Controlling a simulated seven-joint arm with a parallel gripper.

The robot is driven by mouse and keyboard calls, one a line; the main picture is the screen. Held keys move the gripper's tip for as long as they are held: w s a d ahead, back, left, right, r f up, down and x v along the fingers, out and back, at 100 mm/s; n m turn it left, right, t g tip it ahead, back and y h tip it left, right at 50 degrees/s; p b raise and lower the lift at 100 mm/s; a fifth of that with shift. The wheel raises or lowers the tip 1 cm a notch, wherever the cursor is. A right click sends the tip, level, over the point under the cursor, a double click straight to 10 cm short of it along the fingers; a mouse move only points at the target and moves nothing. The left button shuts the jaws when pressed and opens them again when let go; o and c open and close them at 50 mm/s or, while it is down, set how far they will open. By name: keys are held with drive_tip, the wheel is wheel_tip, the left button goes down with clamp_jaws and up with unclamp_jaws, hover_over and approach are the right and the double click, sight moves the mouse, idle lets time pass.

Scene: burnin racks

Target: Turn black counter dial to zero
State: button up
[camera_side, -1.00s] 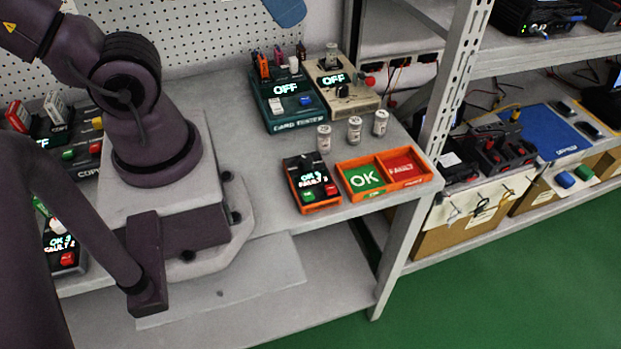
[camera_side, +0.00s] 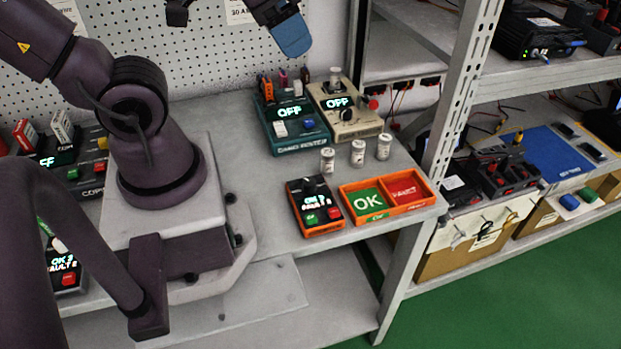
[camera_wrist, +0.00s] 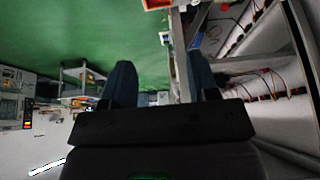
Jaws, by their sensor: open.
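The counter (camera_side: 315,207) is an orange-edged box with a black face near the shelf's front edge in the side view. It has a lit display reading OK and FAULT, whose digits I cannot read clearly, and a green and a red button. Its black dial (camera_side: 314,184) stands at the top of the face; its pointing direction is unclear. My gripper (camera_wrist: 160,82) is open and empty in the wrist view, with two dark blue fingers apart. In the side view my gripper (camera_side: 290,32) is at the top edge, high above and behind the counter, partly cut off.
An orange tray (camera_side: 387,209) with OK and FAULT compartments sits right of the counter. Several small white-capped jars (camera_side: 357,153) stand behind it. A teal tester (camera_side: 291,123) and a beige tester (camera_side: 347,110), both reading OFF, stand farther back. A metal post (camera_side: 462,110) rises at right.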

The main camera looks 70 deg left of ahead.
wheel_tip(320, 180, down, 10)
drive_tip(key=w+a+n+g, duration=0.2)
drive_tip(key=a+n+g, duration=0.1)
drive_tip(key=g, duration=0.1)
drive_tip(key=n+g, duration=0.1)
drive_tip(key=n, duration=0.5)
approach(310, 182)
wheel_tip(310, 182, down, 9)
drive_tip(key=shift+w+f, duration=0.1)
drive_tip(key=shift+f, duration=0.1)
drive_tip(key=c, duration=0.9)
